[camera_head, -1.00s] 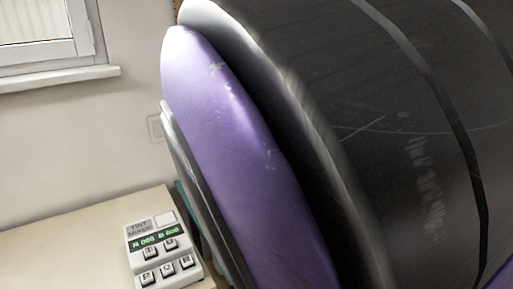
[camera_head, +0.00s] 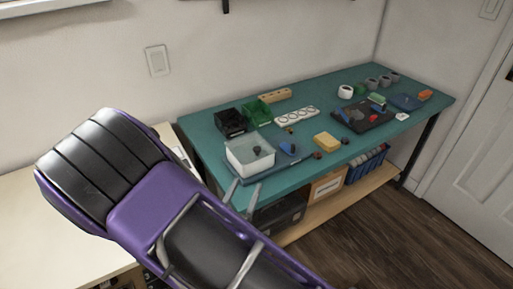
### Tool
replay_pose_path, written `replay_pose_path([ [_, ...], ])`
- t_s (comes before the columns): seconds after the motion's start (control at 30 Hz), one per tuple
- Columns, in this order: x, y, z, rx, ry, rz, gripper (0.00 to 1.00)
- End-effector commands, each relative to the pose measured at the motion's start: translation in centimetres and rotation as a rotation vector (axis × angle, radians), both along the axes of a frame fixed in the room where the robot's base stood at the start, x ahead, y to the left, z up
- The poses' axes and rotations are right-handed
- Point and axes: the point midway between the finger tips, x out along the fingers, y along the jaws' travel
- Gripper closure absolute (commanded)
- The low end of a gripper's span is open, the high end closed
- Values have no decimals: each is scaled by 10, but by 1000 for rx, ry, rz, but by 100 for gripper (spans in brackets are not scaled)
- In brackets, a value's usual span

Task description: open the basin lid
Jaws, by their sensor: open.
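The basin (camera_head: 250,166) is a white box at the front left of the teal bench. Its lid (camera_head: 243,146) looks pale and translucent, with a small dark knob (camera_head: 257,150) on top, and appears to lie on the basin. My gripper (camera_head: 247,183) shows as two grey fingers, spread apart with nothing visible between them. They point up toward the basin's front from just below it in the picture. I cannot tell whether they touch anything. Most of the gripper body is hidden behind my purple and black arm.
The teal bench (camera_head: 215,146) holds a black bin (camera_head: 230,122), a green bin (camera_head: 257,111), a white rack with round holes (camera_head: 297,118), a yellow sponge-like block (camera_head: 327,142) and a dark mat (camera_head: 364,118) with small parts. A lower shelf (camera_head: 330,207) carries boxes. Wooden floor is clear at right.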

Motion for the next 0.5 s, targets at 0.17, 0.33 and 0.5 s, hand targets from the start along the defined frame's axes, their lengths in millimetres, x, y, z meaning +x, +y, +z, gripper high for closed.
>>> replay_pose_path([
  [0.17, 0, 9, -10, -26, 19, 66, 38],
  [0.33, 22, 4, -10, -24, 17, 64, 38],
  [0.5, 58, -4, -10, -25, 16, 62, 38],
])
